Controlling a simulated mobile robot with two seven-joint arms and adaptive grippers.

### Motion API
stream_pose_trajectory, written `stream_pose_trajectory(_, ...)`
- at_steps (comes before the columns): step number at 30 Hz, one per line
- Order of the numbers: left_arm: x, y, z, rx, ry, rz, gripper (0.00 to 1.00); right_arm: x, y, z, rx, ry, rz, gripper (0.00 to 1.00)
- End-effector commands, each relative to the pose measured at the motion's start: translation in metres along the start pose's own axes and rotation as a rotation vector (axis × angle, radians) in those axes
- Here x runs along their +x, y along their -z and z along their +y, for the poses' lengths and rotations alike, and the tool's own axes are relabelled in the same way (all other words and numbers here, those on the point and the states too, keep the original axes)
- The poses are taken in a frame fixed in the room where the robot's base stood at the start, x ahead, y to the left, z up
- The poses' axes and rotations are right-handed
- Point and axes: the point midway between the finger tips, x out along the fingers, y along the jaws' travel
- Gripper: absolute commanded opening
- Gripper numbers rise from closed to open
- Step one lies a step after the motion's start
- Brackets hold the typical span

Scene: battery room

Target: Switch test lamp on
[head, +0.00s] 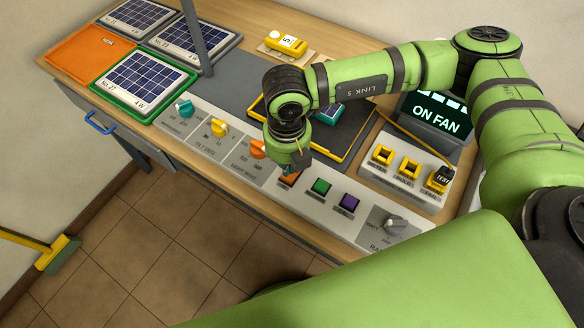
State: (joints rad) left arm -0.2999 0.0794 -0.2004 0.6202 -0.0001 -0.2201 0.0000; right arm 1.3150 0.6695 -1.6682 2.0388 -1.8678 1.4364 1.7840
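A sloped white control panel (204,149) runs along the desk's front edge. It carries a teal knob (184,108), a yellow knob (219,128), an orange knob (258,149), a green button (321,187), a purple button (349,203) and a grey lever switch (394,224). My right gripper (289,170) points down over an orange button (289,180), at or just above it; contact is unclear. Its fingers are small and partly hidden, so their opening is unclear. No test lamp can be identified for certain. My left gripper is out of view.
A dark display (436,120) reads "ON FAN". Before it are yellow sockets (383,154) and a black-and-yellow plug (440,179) marked "TEST". A grey post (193,35) stands among solar panels (142,80). A broom (58,254) lies at the lower left.

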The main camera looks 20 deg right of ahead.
Motion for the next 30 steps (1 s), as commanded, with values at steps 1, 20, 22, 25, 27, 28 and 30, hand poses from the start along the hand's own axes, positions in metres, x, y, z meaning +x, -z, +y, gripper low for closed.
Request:
stream_pose_trajectory(1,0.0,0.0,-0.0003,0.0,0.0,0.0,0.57,0.0,0.0,0.0,0.0,0.0,0.0,0.0)
stream_pose_trajectory(20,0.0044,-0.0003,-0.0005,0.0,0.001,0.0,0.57,0.0043,0.0001,0.0,0.0,0.0,0.0,0.0)
stream_pose_trajectory(22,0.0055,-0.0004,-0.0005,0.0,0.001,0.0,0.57,0.0053,0.0001,0.0,0.0,0.0,0.0,0.0)
stream_pose_trajectory(25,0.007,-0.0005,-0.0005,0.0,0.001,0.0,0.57,0.0068,0.0001,0.0,0.0,0.0,0.0,0.0)
stream_pose_trajectory(27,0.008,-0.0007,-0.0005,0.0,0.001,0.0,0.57,0.0078,0.0001,-0.0001,0.0,0.0,0.0,0.0)
stream_pose_trajectory(28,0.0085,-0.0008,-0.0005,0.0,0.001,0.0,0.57,0.0082,0.0001,-0.0001,0.0,0.0,0.0,0.0)
stream_pose_trajectory(30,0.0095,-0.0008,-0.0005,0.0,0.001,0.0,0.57,0.0092,0.0001,-0.0001,0.0,0.0,0.0,0.0)
